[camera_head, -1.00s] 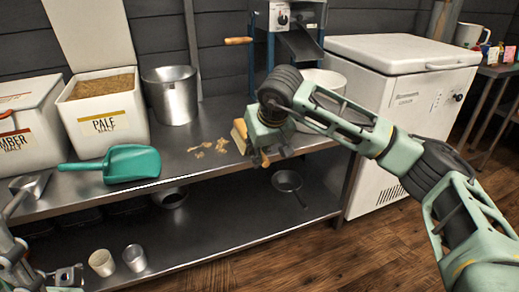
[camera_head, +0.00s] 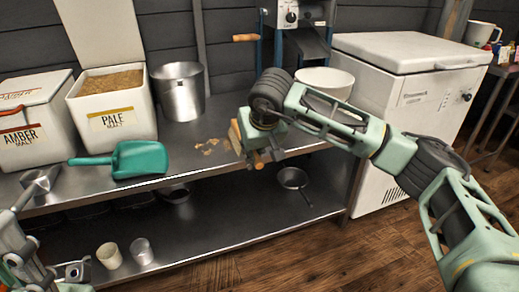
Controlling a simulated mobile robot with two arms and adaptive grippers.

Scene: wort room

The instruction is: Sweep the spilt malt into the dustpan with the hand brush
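The teal dustpan (camera_head: 140,160) lies on the steel bench, its handle pointing left. The spilt malt (camera_head: 210,147) is a small scatter of tan bits on the bench, right of the dustpan and apart from it. My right gripper (camera_head: 262,143) is shut on the hand brush (camera_head: 236,137), whose pale wooden part shows at the gripper's left, beside the malt's right edge. The gripper hides much of the brush, and I cannot tell whether bristles touch the bench. My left gripper (camera_head: 76,271) is low at the lower left, away from the dustpan; its fingers are unclear.
A metal scoop (camera_head: 40,181) lies left of the dustpan. The pale malt bin (camera_head: 113,123), amber malt bin (camera_head: 25,140) and steel pot (camera_head: 178,92) stand behind. A mill (camera_head: 300,40), white bucket (camera_head: 326,82) and white chest (camera_head: 405,90) are right. Cups (camera_head: 109,256) stand below.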

